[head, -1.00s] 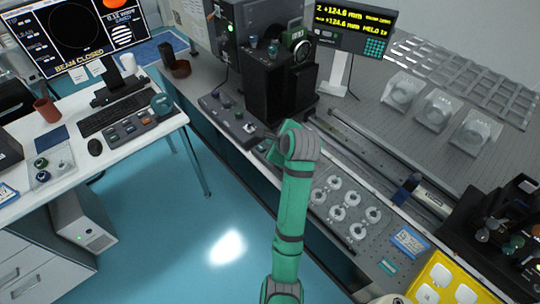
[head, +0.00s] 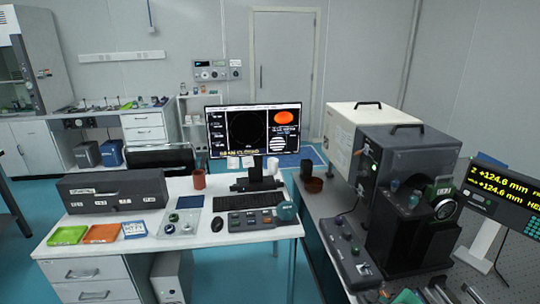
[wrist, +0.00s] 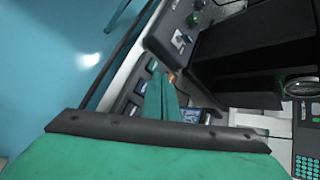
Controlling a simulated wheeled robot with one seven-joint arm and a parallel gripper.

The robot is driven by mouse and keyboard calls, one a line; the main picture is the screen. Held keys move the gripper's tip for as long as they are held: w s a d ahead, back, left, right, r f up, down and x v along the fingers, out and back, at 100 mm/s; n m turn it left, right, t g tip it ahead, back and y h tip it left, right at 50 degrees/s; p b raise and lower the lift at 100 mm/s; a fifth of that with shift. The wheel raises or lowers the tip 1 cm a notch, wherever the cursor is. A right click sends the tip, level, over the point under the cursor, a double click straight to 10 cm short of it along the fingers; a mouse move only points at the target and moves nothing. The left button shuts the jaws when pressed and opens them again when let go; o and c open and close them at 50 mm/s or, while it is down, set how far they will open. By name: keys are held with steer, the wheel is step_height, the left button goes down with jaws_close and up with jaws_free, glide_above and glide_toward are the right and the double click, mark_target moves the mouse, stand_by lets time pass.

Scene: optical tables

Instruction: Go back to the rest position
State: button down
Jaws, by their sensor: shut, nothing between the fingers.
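My gripper (wrist: 161,84) shows in the wrist view as two green fingers close together, shut with nothing between them. It points over the edge of the bench, near a grey control box with knobs (wrist: 180,38). In the head view the gripper itself cannot be made out; only a bit of green, likely my arm, shows at the bottom edge right of centre.
In the head view a white desk (head: 130,243) holds a monitor (head: 255,131), a keyboard and a red-brown cup (head: 199,179). A black optical unit (head: 405,228) and a readout (head: 502,188) stand on the right bench. Blue floor lies between desk and bench.

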steer(key=s+a+f+n+t, duration=0.1)
steer(key=s+a+f+n, duration=0.35)
steer(key=a+f, duration=0.3)
steer(key=s+a+f+n+t, duration=0.1)
steer(key=s+a+f+n, duration=0.2)
steer(key=a+f+n, duration=0.35)
steer(key=s+a+f+n+t, duration=0.2)
steer(key=s+a+n, duration=0.4)
steer(key=s+a, duration=0.65)
steer(key=s+a+r+n+t+y, duration=0.1)
steer(key=s+a+r+n, duration=0.3)
steer(key=s, duration=0.4)
steer(key=s+a+r+n+t+y, duration=0.1)
steer(key=s+a+r+n, duration=0.4)
steer(key=s+r+n, duration=0.2)
steer(key=shift+s+n, duration=0.45)
steer(key=shift+n, duration=0.05)
